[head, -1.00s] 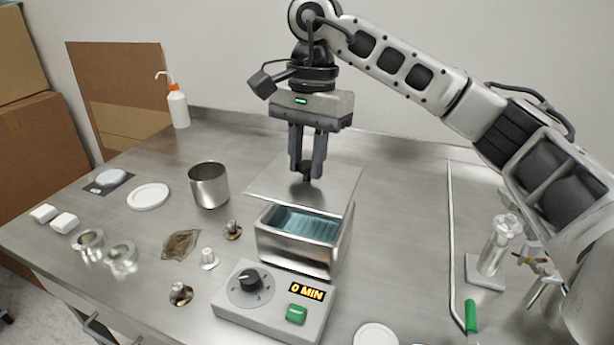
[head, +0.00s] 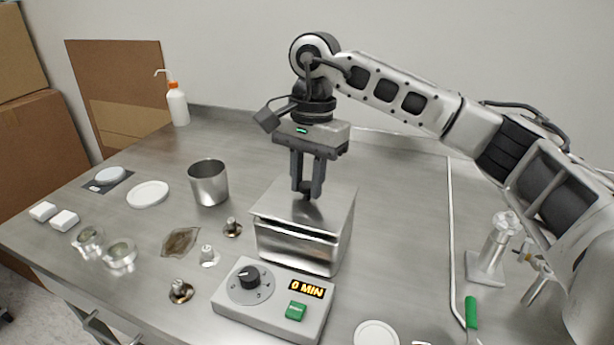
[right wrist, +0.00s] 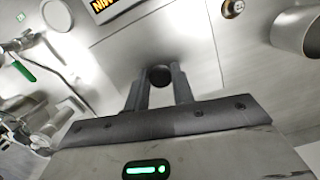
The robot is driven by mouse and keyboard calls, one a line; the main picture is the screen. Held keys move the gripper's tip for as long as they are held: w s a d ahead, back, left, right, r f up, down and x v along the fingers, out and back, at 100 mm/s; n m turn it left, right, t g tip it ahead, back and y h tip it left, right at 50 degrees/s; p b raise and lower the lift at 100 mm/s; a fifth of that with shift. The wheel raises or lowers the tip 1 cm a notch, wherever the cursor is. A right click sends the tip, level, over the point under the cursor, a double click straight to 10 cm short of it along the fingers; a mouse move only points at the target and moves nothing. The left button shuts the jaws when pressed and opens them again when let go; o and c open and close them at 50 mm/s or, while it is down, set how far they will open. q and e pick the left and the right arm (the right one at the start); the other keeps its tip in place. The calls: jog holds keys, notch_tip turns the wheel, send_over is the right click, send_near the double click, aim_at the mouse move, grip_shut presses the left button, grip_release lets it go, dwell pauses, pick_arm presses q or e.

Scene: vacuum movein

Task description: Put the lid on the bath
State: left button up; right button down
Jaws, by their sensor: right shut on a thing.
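The bath (head: 296,248) is a shiny metal box behind the control unit. The lid (head: 328,211), a flat metal plate, lies over the top of the bath and hides the blue inside. I cannot tell whether it is fully seated. My right gripper (head: 306,192) is above the lid, shut on its dark knob. In the right wrist view the knob (right wrist: 159,75) sits between the fingertips, with the lid (right wrist: 200,50) spread behind it. My left gripper is not in view.
The control unit (head: 272,300) with dial and "0 MIN" display stands in front of the bath. A metal beaker (head: 209,184), white dish (head: 148,195) and several small weights lie left. A clear stand (head: 493,250) and green-handled rod (head: 471,314) are right.

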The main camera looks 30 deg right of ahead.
jog(key=shift+f, duration=0.25)
jog(key=c, duration=1.2)
grip_release()
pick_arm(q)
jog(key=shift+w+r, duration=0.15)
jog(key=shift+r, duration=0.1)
pick_arm(e)
jog(key=shift+r, duration=0.25)
pick_arm(q)
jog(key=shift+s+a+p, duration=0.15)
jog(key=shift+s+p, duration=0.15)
jog(key=shift+p, duration=0.7)
pick_arm(e)
jog(key=r, duration=0.8)
jog(key=d+r, duration=0.1)
jog(key=r, duration=0.3)
jog(key=shift+w+d+r, duration=0.1)
jog(key=shift+w+r, duration=0.25)
jog(key=shift+w, duration=0.05)
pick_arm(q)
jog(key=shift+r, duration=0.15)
